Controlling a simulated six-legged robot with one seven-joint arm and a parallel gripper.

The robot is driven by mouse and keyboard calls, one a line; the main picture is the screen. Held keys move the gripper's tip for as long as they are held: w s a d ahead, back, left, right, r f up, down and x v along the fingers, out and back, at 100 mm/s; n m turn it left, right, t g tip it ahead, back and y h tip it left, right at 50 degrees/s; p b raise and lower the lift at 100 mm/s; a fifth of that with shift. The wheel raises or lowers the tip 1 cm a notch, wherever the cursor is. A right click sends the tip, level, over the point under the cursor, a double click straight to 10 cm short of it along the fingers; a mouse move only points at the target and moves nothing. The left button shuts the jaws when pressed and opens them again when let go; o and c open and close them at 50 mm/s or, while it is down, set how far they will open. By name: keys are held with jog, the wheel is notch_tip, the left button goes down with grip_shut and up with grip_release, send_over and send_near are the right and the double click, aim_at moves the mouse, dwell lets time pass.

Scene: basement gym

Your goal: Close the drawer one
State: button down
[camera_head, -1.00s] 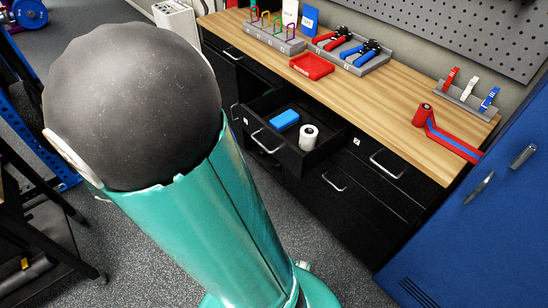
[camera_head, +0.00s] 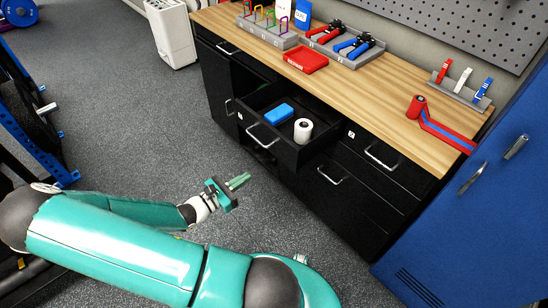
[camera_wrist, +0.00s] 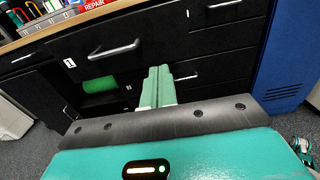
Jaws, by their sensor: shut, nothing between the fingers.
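Drawer one (camera_head: 288,155) is pulled out of the black workbench, with a metal bar handle (camera_head: 262,138) on its front. A blue block (camera_head: 279,114) and a white roll (camera_head: 303,130) lie inside it. In the wrist view, the front of drawer one (camera_wrist: 150,32) carries a white label with a 1, and its handle (camera_wrist: 115,49) lies up and left of my fingertips. My gripper (camera_head: 240,181) is shut and empty, low in front of the drawer, apart from it. Its green fingers (camera_wrist: 157,86) point toward the bench in the wrist view.
The wooden bench top (camera_head: 375,95) holds a red tray (camera_head: 305,60), tool racks and a red-blue strap (camera_head: 440,130). Another drawer (camera_head: 375,165), shut, is to the right. A blue cabinet (camera_head: 470,220) stands at the right. Grey floor (camera_head: 130,110) is clear at the left.

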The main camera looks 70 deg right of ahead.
aim_at(283, 152)
jog(key=x, duration=1.4)
jog(key=shift+d+r, duration=0.1)
jog(key=shift+r, duration=0.1)
jog(key=shift+s+d, duration=0.1)
jog(key=shift+d, duration=0.05)
